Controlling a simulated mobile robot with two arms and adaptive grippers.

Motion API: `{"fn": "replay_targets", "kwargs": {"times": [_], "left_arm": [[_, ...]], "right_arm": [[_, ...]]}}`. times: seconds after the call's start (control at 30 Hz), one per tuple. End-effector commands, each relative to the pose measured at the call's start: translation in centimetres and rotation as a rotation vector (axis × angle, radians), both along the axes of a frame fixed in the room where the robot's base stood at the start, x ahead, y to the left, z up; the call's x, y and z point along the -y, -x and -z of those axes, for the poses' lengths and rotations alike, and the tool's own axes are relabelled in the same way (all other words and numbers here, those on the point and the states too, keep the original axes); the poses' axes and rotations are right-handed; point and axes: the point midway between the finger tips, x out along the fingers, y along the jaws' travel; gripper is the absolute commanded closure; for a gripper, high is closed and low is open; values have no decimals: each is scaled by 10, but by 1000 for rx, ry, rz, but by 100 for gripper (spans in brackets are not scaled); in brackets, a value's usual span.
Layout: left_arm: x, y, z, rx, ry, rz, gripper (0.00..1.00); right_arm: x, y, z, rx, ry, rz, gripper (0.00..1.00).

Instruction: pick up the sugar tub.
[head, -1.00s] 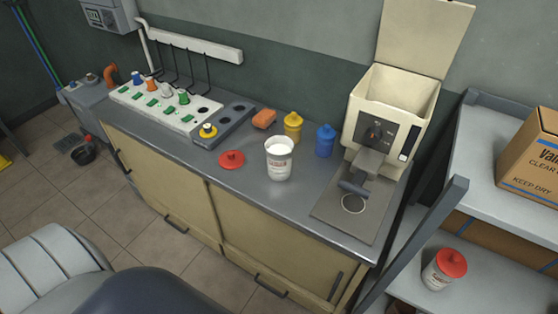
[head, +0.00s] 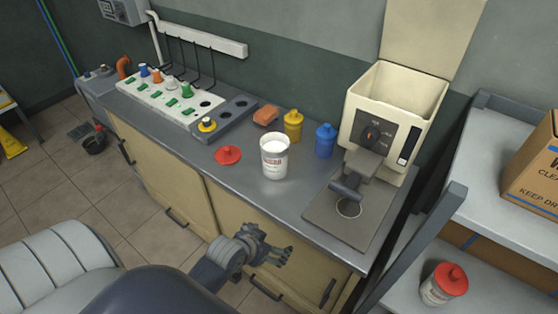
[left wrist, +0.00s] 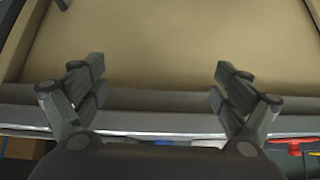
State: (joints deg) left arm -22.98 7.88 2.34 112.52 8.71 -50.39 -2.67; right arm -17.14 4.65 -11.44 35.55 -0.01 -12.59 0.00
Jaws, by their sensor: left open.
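An open white tub (head: 274,157) with white contents and a red-marked label stands upright on the grey counter; I take it as the sugar tub. A red lid (head: 228,155) lies on the counter to its left. A second white tub (head: 443,285) with a red lid on sits on the lower shelf at the right. My left gripper (head: 282,250) is open and empty, in front of the cabinet doors, lower than the counter top and apart from the tub. In the left wrist view the open fingers (left wrist: 160,82) face a tan cabinet door. My right gripper is not seen.
A yellow jar (head: 293,127) and a blue jar (head: 326,142) stand behind the tub. A cream machine (head: 392,115) with a grey base plate stands to its right. A rack of coloured handles (head: 165,95) is at the left. The counter's front edge is clear.

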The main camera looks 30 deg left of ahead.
Motion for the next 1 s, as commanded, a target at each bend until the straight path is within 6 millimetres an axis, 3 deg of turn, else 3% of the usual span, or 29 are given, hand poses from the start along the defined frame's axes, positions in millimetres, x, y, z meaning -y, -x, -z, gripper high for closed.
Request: {"fn": "replay_targets", "kwargs": {"times": [0.1,0.17,0.43,0.67,1.0], "left_arm": [[-8,-15,-44,84,-2,-5,8],[-24,-36,-72,182,-2,-26,8],[-81,-89,-119,448,3,-121,8],[-103,-108,-133,540,2,-160,8],[-108,-149,-118,540,2,-160,8]], "right_arm": [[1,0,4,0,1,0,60],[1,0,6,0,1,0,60],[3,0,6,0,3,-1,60],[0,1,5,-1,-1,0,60],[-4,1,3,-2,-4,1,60]]}}
